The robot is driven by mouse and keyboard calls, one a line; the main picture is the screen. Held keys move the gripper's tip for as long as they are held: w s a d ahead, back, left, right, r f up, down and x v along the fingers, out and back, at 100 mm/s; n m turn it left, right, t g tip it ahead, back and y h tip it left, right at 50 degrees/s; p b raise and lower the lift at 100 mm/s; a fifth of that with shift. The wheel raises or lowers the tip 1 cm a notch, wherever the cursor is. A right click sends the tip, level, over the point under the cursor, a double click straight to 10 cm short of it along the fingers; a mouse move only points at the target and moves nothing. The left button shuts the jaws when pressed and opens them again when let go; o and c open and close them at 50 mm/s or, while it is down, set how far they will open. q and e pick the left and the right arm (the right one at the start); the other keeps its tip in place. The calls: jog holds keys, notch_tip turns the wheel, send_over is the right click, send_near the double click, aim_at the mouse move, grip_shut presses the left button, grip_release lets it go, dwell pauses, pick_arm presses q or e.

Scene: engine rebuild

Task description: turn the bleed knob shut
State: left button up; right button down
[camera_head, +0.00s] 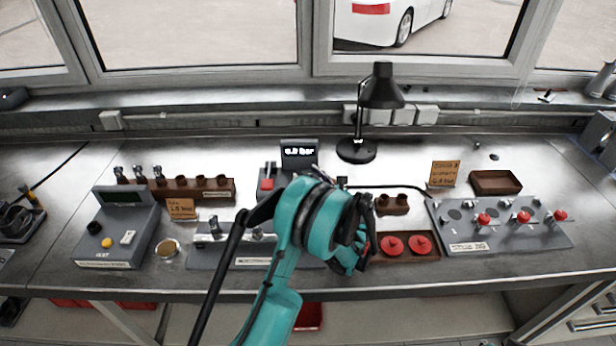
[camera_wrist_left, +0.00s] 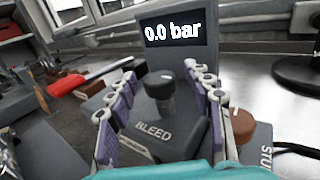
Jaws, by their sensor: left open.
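The black bleed knob (camera_wrist_left: 160,84) stands upright on a grey base marked BLEED (camera_wrist_left: 153,131), in front of a display (camera_wrist_left: 175,32) reading 0.0 bar. My left gripper (camera_wrist_left: 163,76) is open, its two purple-padded fingers on either side of the knob, with a visible gap on each side. In the head view the display (camera_head: 299,156) stands behind my teal left wrist, which hides the knob and the fingertips. My right gripper is in neither view.
A red-topped part (camera_head: 267,184) is left of the display. A black lamp (camera_head: 357,149) stands behind to the right. A tray with red discs (camera_head: 392,245) and a grey stud jig (camera_head: 470,247) lie to the right. A grey tester box (camera_head: 112,243) is at left.

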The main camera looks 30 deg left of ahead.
pick_arm(q)
jog(key=shift+w+a, duration=0.15)
jog(key=shift+a, duration=0.2)
grip_shut()
jog(key=shift+g, duration=0.3)
jog(key=n+g, duration=0.2)
jog(key=g, duration=0.1)
jog(key=n+g+y+b, duration=0.1)
jog(key=n+g, duration=0.1)
jog(key=g, duration=0.1)
jog(key=shift+w+n+y, duration=0.1)
jog(key=shift+n+y, duration=0.2)
jog(key=n+g, duration=0.2)
jog(key=g, duration=0.1)
jog(key=n+g+h+b, duration=0.1)
jog(key=n+g, duration=0.1)
jog(key=g, duration=0.1)
jog(key=shift+g, duration=0.4)
jog(key=shift+n+g, duration=0.3)
